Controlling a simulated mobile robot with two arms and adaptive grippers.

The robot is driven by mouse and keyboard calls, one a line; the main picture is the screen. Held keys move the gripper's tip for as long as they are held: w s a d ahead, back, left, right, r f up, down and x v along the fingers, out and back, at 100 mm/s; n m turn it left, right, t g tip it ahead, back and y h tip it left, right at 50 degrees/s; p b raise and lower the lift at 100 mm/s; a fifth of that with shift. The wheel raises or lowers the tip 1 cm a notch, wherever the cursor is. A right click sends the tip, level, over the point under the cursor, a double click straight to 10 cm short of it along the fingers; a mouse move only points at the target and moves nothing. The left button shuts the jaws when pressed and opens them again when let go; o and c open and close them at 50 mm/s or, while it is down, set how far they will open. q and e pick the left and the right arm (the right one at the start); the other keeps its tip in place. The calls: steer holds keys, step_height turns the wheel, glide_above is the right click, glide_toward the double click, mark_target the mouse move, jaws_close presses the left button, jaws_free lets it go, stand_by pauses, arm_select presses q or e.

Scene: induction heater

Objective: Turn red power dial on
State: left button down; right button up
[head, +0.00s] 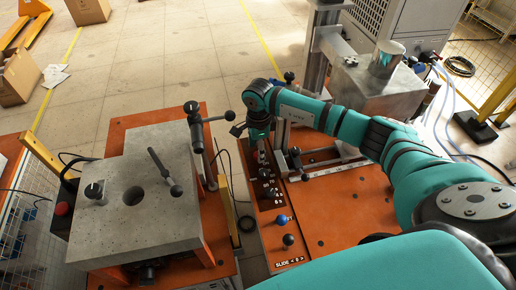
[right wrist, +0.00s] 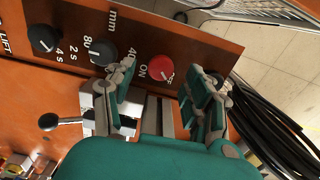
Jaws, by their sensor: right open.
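The red power dial (right wrist: 160,74) sits on the brown control panel (right wrist: 190,42) in the right wrist view. "ON" is printed at its left, and another label shows at its right edge. I cannot tell which way the dial points. My right gripper (right wrist: 164,92) is open, with one finger to the left of the dial and one to the right. I cannot tell whether either finger touches it. In the head view my right gripper (head: 261,148) is over the far end of the panel, and the dial cannot be made out there. My left gripper is not in view.
Black knobs (right wrist: 102,51) and (right wrist: 44,39) sit left of the dial. Black cables (right wrist: 270,125) lie to the right. In the head view a blue ball knob (head: 282,219) and a black ball knob (head: 288,240) stand on the near panel. A grey machine block (head: 150,215) stands left.

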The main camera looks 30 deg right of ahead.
steer(key=shift+f, duration=1.05)
steer(key=shift+c, duration=0.2)
steer(key=c, duration=0.7)
jaws_close()
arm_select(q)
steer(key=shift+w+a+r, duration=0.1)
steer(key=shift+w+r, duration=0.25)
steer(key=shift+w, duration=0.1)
